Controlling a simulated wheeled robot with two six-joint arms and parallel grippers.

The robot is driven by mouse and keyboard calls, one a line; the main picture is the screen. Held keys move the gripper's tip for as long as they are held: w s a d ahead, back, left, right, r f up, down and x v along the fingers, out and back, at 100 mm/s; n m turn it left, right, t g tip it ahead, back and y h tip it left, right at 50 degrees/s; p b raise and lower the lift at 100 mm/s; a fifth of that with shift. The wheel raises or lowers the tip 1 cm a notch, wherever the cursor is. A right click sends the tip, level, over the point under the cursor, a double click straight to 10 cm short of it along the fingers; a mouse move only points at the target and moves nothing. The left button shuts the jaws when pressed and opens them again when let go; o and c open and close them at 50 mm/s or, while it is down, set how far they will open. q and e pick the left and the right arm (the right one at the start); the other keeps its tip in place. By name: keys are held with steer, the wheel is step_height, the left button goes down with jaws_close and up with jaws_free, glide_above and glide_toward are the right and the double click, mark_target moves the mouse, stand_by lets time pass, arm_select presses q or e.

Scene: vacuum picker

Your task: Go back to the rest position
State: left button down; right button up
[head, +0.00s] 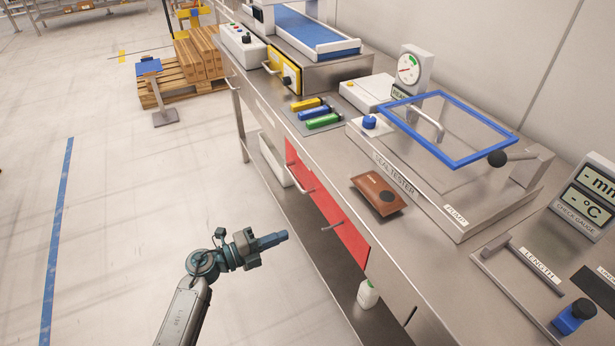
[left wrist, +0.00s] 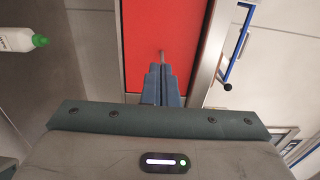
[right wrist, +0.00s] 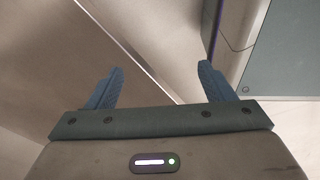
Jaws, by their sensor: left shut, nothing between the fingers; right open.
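My left gripper (head: 274,239) is in front of the steel workbench, over the floor and to the left of the bench's red front panel (head: 328,212). Its two blue fingers are together with nothing between them. In the left wrist view my left gripper (left wrist: 161,82) is shut, with the red panel (left wrist: 150,40) behind the fingertips. My right gripper does not show in the head view. In the right wrist view my right gripper (right wrist: 160,78) is open and empty, its fingers wide apart before plain grey and beige surfaces.
On the bench are a brown pouch (head: 378,194) near the front edge, a leak tester with a blue-framed lid (head: 448,165), and yellow, blue and green tools (head: 323,122). A white bottle (head: 367,294) stands on the lower shelf. The floor (head: 110,200) at left is clear.

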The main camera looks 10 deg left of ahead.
arm_select(q)
steer(key=s+a+f+n+t+y, duration=0.1)
steer(key=a+f+n+t+y, duration=0.65)
steer(key=f+n, duration=0.65)
steer(key=s+a+f+n+g+y, duration=0.3)
steer(key=s+a+f+n+y, duration=0.15)
steer(key=f, duration=0.35)
steer(key=s+a+f+n+g+y, duration=0.3)
steer(key=s+f, duration=0.2)
steer(key=f, duration=0.2)
steer(key=s+f+n+g, duration=0.2)
steer(key=s+f, duration=0.3)
steer(key=s, duration=0.5)
steer(key=s+a+f+n+g, duration=0.1)
steer(key=s+f+n+g, duration=0.2)
steer(key=s+f, duration=0.3)
steer(key=s+f+n+g, duration=0.2)
steer(key=s+f+g, duration=0.3)
steer(key=s, duration=0.9)
steer(key=shift+s+a+f+y+p, duration=0.2)
steer(key=shift+s+f+y+p, duration=0.2)
steer(key=shift+f, duration=0.25)
arm_select(e)
steer(key=shift+s+f, duration=0.35)
steer(key=shift+s, duration=0.2)
steer(key=shift+s+f, duration=0.35)
steer(key=shift+s, duration=0.2)
